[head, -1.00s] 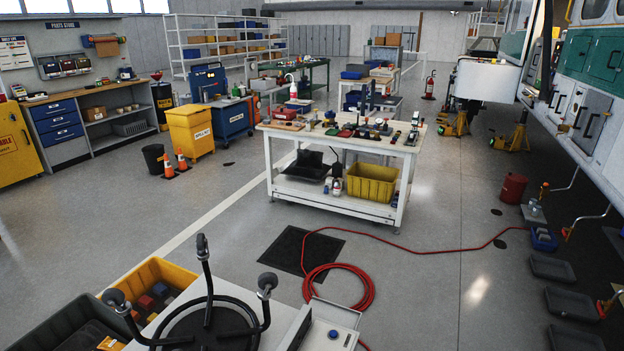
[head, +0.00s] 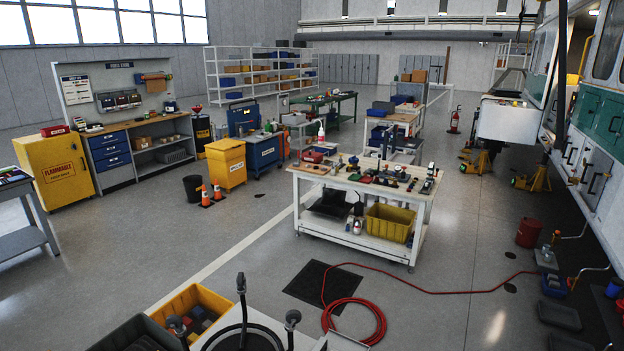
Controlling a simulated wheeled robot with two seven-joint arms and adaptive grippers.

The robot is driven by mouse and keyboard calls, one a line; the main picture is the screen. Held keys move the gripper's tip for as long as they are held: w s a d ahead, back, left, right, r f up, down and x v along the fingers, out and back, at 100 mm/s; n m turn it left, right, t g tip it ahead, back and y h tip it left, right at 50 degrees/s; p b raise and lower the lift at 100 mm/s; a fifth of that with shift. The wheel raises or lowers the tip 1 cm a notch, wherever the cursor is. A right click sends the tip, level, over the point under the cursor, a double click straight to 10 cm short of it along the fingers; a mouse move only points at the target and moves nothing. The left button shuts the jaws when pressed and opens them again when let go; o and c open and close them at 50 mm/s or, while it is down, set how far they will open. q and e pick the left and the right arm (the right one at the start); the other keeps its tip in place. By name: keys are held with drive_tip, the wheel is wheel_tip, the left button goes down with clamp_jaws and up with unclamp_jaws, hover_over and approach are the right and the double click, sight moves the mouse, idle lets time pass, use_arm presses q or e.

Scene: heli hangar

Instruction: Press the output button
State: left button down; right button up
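The output button is not clearly in view now. At the bottom edge only the top rim of a grey metal box (head: 342,342) shows, standing on the near white bench; its upper face is cut off. Neither of my grippers is in view.
On the near bench is a black ring fixture with upright knobbed posts (head: 241,300). Left of it are a yellow bin (head: 205,298) and a black bin (head: 128,338). A white workbench (head: 352,178) with tools stands ahead.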

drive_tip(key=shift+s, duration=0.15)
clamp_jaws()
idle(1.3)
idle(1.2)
